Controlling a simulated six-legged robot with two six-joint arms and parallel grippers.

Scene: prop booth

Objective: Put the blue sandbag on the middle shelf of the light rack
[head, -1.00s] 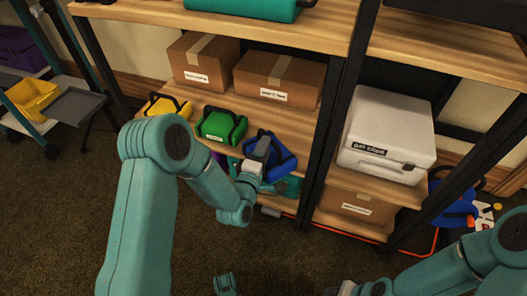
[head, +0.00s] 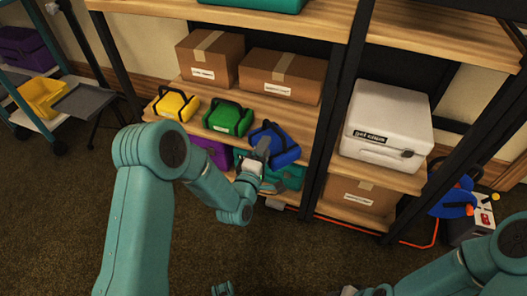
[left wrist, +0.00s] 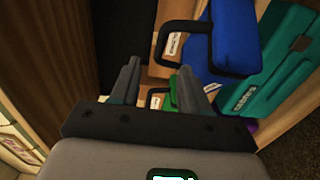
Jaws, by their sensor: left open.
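The blue sandbag (head: 283,147), with a black handle, sits at the front right edge of the left rack's middle shelf (head: 190,92), slightly askew. It also shows in the left wrist view (left wrist: 236,32), its handle loop above and right of the fingers. My left gripper (head: 262,158) is open, in front of the bag and overlapping its lower left side in the head view. In the wrist view nothing shows clamped between the fingers (left wrist: 160,82). Contact with the bag cannot be told. My right arm (head: 440,275) enters at the lower right; its gripper is barely visible at the bottom edge.
A green bag (head: 228,120) and a yellow bag (head: 174,106) stand left of the blue one; cardboard boxes (head: 281,76) stand behind. Purple (head: 210,152) and teal (head: 285,175) cases lie below. A dark post (head: 333,120) separates the neighbouring bay holding a white case (head: 388,122).

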